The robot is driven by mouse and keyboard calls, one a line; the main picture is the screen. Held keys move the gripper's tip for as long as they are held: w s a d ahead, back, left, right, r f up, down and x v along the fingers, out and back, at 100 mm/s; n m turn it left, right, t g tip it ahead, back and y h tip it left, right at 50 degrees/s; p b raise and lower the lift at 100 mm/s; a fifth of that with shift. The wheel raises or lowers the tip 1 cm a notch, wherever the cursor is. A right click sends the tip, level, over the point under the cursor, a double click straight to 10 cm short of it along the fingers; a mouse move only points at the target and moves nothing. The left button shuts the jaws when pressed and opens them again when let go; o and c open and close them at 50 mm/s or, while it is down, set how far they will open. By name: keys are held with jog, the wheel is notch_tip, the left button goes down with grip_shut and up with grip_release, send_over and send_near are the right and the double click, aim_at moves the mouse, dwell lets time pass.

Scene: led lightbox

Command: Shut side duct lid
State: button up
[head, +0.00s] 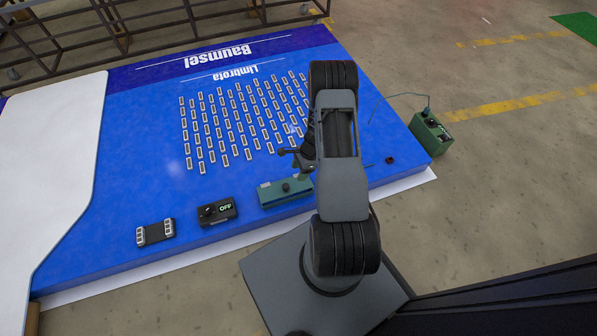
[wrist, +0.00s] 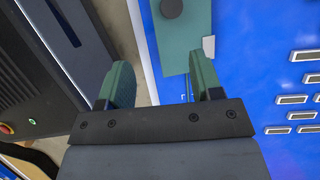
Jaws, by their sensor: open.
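A flat teal-green box (head: 271,197) with a dark round knob (head: 286,187) lies near the front edge of the blue lightbox panel. It may be the duct with its lid; whether the lid stands ajar is too small to tell. In the wrist view the teal box (wrist: 190,38) shows beyond the fingertips, with its knob (wrist: 172,8) at the top edge and a small white tab (wrist: 209,48) at its right. My gripper (wrist: 162,80) is open and empty between its green-padded fingers. In the head view my gripper (head: 298,160) is just behind the box, partly hidden by my arm.
The blue panel (head: 150,120) carries rows of small LED modules (head: 222,135). An OFF switch box (head: 217,211) and a black-and-white block (head: 155,232) sit left of the teal box. A green box (head: 430,133) with a cable stands at the panel's right edge.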

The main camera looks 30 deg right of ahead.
jog(key=shift+c, duration=0.4)
jog(key=w+a+r+n, duration=0.1)
jog(key=w+a, duration=0.1)
jog(key=w+a+r+n+g+h+p, duration=0.1)
jog(key=a, duration=0.1)
jog(key=w+a+r+n+g+p, duration=0.1)
jog(key=w+a, duration=0.1)
jog(key=a, duration=0.1)
jog(key=shift+w+a+r+n+h, duration=0.1)
jog(key=shift+w+r+n+h, duration=0.2)
jog(key=shift+r+h, duration=0.1)
jog(key=c, duration=0.6)
jog(key=shift+w+d+r+m+g+h, duration=0.15)
jog(key=shift+w+d+r+m+h, duration=0.2)
jog(key=shift+d+m+h, duration=0.15)
jog(key=shift+w+d+r+m+g+h, duration=0.15)
jog(key=shift+w+d+r+m+h, duration=0.15)
jog(key=shift+m+h, duration=0.2)
grip_shut()
jog(key=m+b, duration=0.1)
jog(key=b, duration=0.5)
send_near(285, 186)
jog(key=x, duration=0.7)
jog(key=shift+w+f, duration=0.1)
jog(key=shift+f, duration=0.2)
